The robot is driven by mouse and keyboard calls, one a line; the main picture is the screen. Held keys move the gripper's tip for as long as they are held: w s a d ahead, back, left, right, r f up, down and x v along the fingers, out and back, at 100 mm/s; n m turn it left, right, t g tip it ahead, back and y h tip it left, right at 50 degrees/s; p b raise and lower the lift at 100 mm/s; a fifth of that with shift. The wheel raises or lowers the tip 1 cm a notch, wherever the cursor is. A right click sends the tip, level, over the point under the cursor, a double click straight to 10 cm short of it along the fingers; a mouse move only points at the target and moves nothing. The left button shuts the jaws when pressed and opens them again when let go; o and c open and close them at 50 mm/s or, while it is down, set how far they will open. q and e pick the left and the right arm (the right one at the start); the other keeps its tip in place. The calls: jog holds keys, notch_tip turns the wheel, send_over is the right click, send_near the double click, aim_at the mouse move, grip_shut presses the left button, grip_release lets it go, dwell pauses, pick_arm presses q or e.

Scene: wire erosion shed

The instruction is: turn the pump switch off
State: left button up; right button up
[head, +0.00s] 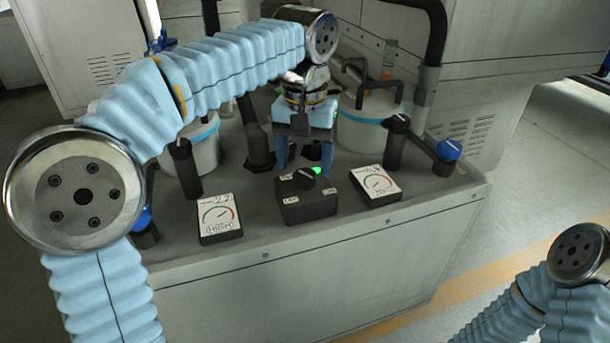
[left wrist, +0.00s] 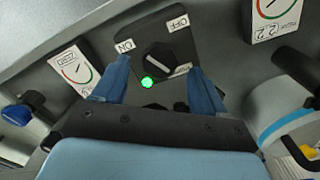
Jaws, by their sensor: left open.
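The pump switch is a black box (head: 308,207) with a dark rotary knob (head: 304,180) on top of the grey cabinet. A green lamp (head: 317,170) beside the knob is lit. The left wrist view shows the knob (left wrist: 160,58), the lit lamp (left wrist: 149,82), an ON label (left wrist: 125,46) and an OFF label (left wrist: 178,22). Where the knob points is hard to tell. My left gripper (head: 304,168) is open and points down at the switch. In the left wrist view its blue fingers (left wrist: 159,66) stand either side of the knob, apart from it. My right gripper is out of view.
Gauge plates stand left (head: 219,218) and right (head: 376,184) of the switch. Blue-capped valves (head: 448,150), black posts (head: 395,143) and a lidded grey canister (head: 363,125) crowd the cabinet top (head: 440,190). The cabinet's front strip is mostly bare.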

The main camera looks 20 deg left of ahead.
pick_arm(q)
jog(key=shift+f, duration=1.25)
jog(key=c, duration=1.1)
jog(key=shift+o, duration=0.2)
jog(key=shift+r+m+p, duration=0.2)
jog(key=shift+m+p, duration=0.65)
jog(key=shift+m, duration=0.15)
jog(key=m+p, duration=0.2)
jog(key=m, duration=0.1)
jog(key=shift+p, duration=0.35)
jog(key=m+p, duration=0.2)
jog(key=m, duration=0.1)
jog(key=shift+m, duration=0.4)
jog(key=shift+f+m+p, duration=0.15)
jog(key=shift+m+p, duration=0.65)
jog(key=shift+m, duration=0.7)
